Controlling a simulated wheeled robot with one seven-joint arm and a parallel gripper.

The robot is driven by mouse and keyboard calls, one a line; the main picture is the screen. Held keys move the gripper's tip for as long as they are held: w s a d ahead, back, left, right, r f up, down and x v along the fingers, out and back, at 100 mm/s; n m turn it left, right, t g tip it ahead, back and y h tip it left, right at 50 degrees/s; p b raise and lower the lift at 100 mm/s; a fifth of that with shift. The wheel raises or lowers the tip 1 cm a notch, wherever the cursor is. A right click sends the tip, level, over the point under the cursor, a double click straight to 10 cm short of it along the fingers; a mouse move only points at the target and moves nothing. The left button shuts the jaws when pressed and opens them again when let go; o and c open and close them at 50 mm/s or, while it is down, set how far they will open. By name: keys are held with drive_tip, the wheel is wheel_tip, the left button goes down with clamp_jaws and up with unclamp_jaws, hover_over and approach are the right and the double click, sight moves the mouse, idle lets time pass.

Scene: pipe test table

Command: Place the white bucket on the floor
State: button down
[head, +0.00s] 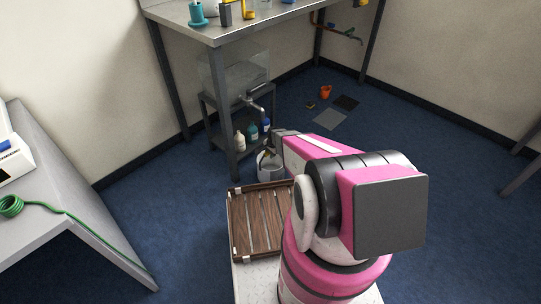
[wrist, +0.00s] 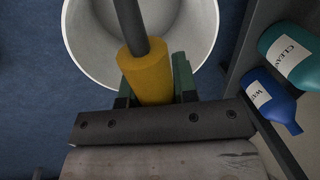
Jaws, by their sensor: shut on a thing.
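The white bucket (head: 270,169) is by the front leg of the steel table, partly hidden by my arm and the wooden slatted tray. In the wrist view its open, empty-looking mouth (wrist: 186,40) lies below my gripper, over blue floor. My gripper (wrist: 150,82) is shut on a yellow grip (wrist: 145,76) on a dark rod, which looks like the bucket's handle. My gripper also shows just above the bucket in the head view (head: 266,150). I cannot tell whether the bucket's base touches the blue floor (head: 165,190).
A low grey stand (head: 206,106) carries a clear tank (head: 235,75) with a tap; several bottles (head: 252,132) stand on its lower shelf, close right of the bucket in the wrist view. The slatted wooden tray (head: 232,222) is in front. Floor is clear to the left.

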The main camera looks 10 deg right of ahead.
drive_tip(key=shift+f, duration=0.55)
drive_tip(key=c, duration=0.9)
unclamp_jaws()
wheel_tip(320, 180, up, 12)
drive_tip(key=s+d, duration=0.1)
drive_tip(key=s, duration=0.1)
drive_tip(key=s+r+n+g, duration=0.1)
drive_tip(key=s+r+n, duration=0.4)
drive_tip(key=s+r, duration=0.4)
drive_tip(key=s+r+n+h, duration=0.1)
drive_tip(key=s+r+n, duration=0.4)
drive_tip(key=s+r, duration=0.5)
wheel_tip(320, 180, up, 6)
drive_tip(key=shift+s+a+r+n+g, duration=0.1)
drive_tip(key=shift+s+a+n+g, duration=0.2)
drive_tip(key=shift+a+n+g, duration=0.15)
